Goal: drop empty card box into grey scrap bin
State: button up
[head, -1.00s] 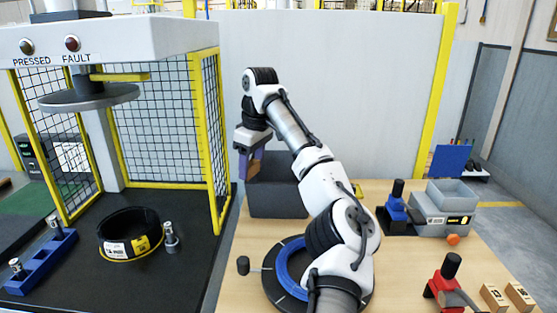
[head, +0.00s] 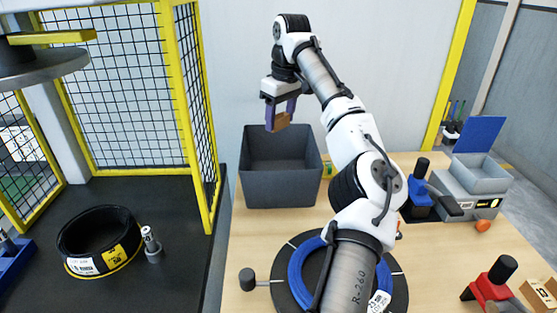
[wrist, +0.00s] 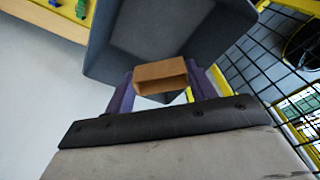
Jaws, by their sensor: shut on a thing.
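My gripper (head: 281,112) is shut on a small brown card box (head: 279,122), held between its purple fingers. The box also shows in the wrist view (wrist: 160,77), with an open hollow side facing the camera. The grey scrap bin (head: 281,187) stands on the wooden table behind the turntable, with its open top up. In the head view the box is above the bin's back rim, apart from it. In the wrist view the bin (wrist: 125,75) lies beyond the box, and its inside shows empty where visible.
A black turntable with a blue coil (head: 300,275) sits in front of the bin, partly under my arm. A yellow mesh guard (head: 200,110) stands to the left. A scale with a grey tray (head: 482,180) and red and blue tools are at the right.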

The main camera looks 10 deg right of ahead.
jog(key=p, duration=0.1)
send_near(280, 169)
jog(key=s+a+f, duration=0.1)
jog(key=s+f, duration=0.1)
jog(key=s, duration=0.1)
jog(key=s+a+f, duration=0.1)
jog(key=s+f, duration=0.1)
jog(key=shift+a, duration=0.3)
jog(key=shift+f, duration=0.2)
jog(key=shift+f, duration=0.4)
jog(key=o, duration=1)
jog(key=r, duration=0.4)
jog(key=s+r, duration=0.1)
jog(key=r, duration=0.3)
jog(key=d+r+b, duration=0.1)
jog(key=r, duration=0.4)
jog(key=shift+s, duration=0.2)
